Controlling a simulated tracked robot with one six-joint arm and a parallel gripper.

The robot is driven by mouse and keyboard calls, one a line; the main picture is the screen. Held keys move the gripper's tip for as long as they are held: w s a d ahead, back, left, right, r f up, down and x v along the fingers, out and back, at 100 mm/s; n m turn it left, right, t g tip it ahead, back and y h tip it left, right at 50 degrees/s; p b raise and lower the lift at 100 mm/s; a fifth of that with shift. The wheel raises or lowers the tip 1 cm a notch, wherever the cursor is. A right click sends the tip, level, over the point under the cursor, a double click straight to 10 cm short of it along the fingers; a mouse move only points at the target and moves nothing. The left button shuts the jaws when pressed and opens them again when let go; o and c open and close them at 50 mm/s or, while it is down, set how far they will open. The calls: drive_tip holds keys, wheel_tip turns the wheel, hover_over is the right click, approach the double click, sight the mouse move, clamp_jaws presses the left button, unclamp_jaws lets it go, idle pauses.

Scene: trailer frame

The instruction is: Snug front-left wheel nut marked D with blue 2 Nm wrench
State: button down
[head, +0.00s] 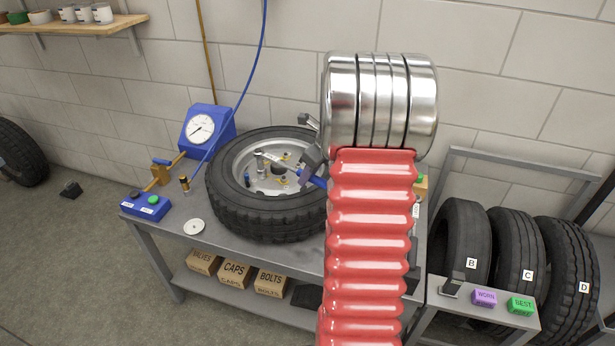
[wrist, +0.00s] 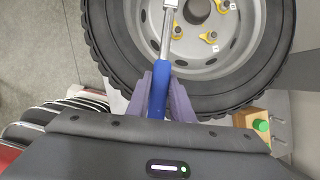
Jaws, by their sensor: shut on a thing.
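My gripper (head: 312,168) is shut on the blue handle (wrist: 158,98) of a torque wrench, between its two fingers in the wrist view. The wrench's silver shaft (wrist: 167,28) reaches over the wheel rim and leaves the top edge of the wrist view. In the head view the shaft (head: 284,167) slants up and left over the rim, its head near the nuts. The wheel, a black tire (head: 250,222) with a grey rim, lies flat on the bench. Several nuts with yellow pointers (wrist: 208,37) sit around the hub. Their letters are too small to read, and I cannot tell whether the wrench head touches one.
A blue gauge (head: 205,128) and a blue box with a green button (head: 147,206) stand left of the wheel on the bench (head: 270,256). Tires marked B, C and D (head: 575,265) stand in a rack at right. My red arm hides the bench's right part.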

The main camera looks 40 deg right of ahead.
drive_tip(key=shift+s+a+m+h, duration=0.1)
drive_tip(key=shift+a+m+h, duration=0.2)
drive_tip(key=shift+a+m, duration=0.8)
drive_tip(key=shift+a+n, duration=0.3)
drive_tip(key=shift+a, duration=0.1)
drive_tip(key=shift+a+m+h, duration=0.4)
drive_tip(key=shift+a+m, duration=0.5)
drive_tip(key=shift+a, duration=0.55)
